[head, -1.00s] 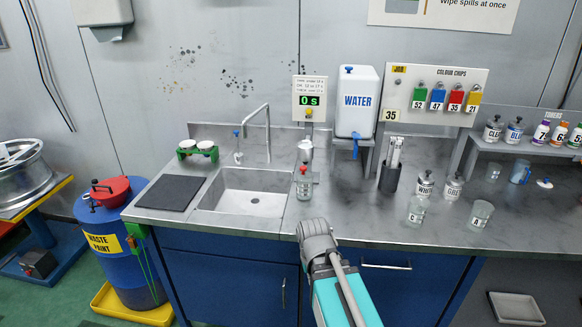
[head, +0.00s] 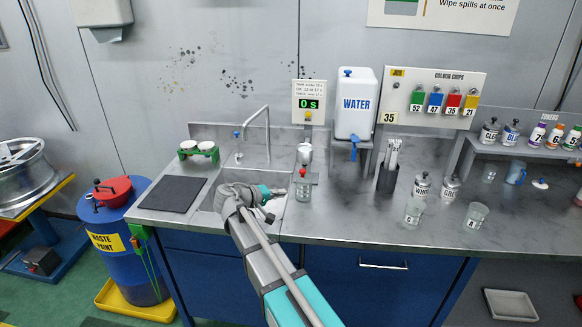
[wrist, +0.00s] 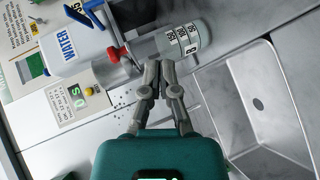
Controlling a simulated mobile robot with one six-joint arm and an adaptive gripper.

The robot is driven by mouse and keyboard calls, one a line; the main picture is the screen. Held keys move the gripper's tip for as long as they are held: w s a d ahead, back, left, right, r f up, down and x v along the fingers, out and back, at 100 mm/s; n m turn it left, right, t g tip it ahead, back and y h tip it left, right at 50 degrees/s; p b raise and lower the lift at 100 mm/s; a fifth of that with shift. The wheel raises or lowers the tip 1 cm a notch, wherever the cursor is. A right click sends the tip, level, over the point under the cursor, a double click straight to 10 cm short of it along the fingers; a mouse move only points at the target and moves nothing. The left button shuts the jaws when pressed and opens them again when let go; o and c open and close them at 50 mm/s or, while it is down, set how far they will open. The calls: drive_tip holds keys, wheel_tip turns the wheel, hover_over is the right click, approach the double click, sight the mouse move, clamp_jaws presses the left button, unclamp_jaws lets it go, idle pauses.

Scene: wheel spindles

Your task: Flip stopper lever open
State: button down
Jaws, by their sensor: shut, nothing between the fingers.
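A small red knob (head: 302,173), which looks like the stopper lever, sits under a metal cup (head: 305,152) on a stand beside the sink. A clear glass beaker (head: 304,190) with number marks stands below the cup. In the wrist view the red knob (wrist: 114,55) is left of my fingertips, and the beaker (wrist: 188,42) lies above and right of them. My gripper (head: 285,191) is over the sink's right side, pointing right toward the beaker. In the wrist view its fingers (wrist: 160,65) are shut and empty, close to the knob; contact cannot be told.
The sink (head: 215,200) lies under my arm; its tap (head: 266,125) rises behind. The white water tank (head: 354,105) stands behind right, with a timer (head: 309,103) to its left. Several jars and glasses stand right.

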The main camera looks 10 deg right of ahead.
drive_tip(key=w+a+r+n+t+h, duration=0.1)
drive_tip(key=w+a+r+t+h, duration=0.1)
drive_tip(key=a+r, duration=0.4)
drive_tip(key=shift+w+a+t+p, duration=0.15)
drive_tip(key=shift+w+t+p, duration=0.2)
drive_tip(key=shift+w, duration=0.55)
drive_tip(key=shift+d, duration=0.2)
drive_tip(key=w+d, duration=0.1)
drive_tip(key=d, duration=0.2)
drive_tip(key=w+d+b, duration=0.1)
drive_tip(key=d, duration=0.2)
drive_tip(key=w+d+f, duration=0.1)
drive_tip(key=d, duration=0.3)
drive_tip(key=shift+d+f, duration=0.1)
drive_tip(key=shift+s+d+f, duration=0.1)
drive_tip(key=shift+s+d, duration=0.25)
drive_tip(key=shift+d, duration=0.05)
drive_tip(key=shift+w, duration=0.1)
drive_tip(key=shift+s+a+t, duration=0.2)
drive_tip(key=shift+s+t, duration=0.05)
